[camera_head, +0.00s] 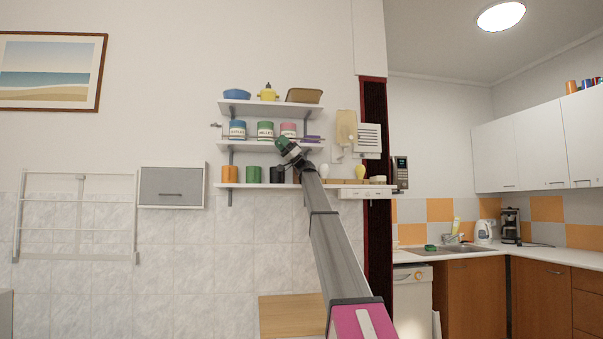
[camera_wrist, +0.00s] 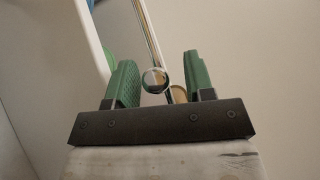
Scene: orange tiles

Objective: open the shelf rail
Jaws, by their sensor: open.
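The shelf rail (camera_wrist: 149,35) is a thin metal rod in the wrist view. It runs down from the top edge toward a shiny round knob (camera_wrist: 155,80). My gripper (camera_wrist: 157,78) has two green fingers, spread apart and empty. The knob appears between them, with gaps on both sides; I cannot tell how deep it sits between the fingers. In the head view my gripper (camera_head: 285,145) is at the middle shelf (camera_head: 255,146), just below the canisters. The rail shows there only as a thin line with a small end (camera_head: 215,124) at the left.
Canisters (camera_head: 237,131) stand on the middle shelf. The top shelf (camera_head: 270,110) carries bowls, and the lower shelf (camera_head: 240,186) holds more canisters. A white shelf board (camera_wrist: 82,40) borders the left of the wrist view. A wall drying rack (camera_head: 78,218) and grey cabinet (camera_head: 171,186) are left.

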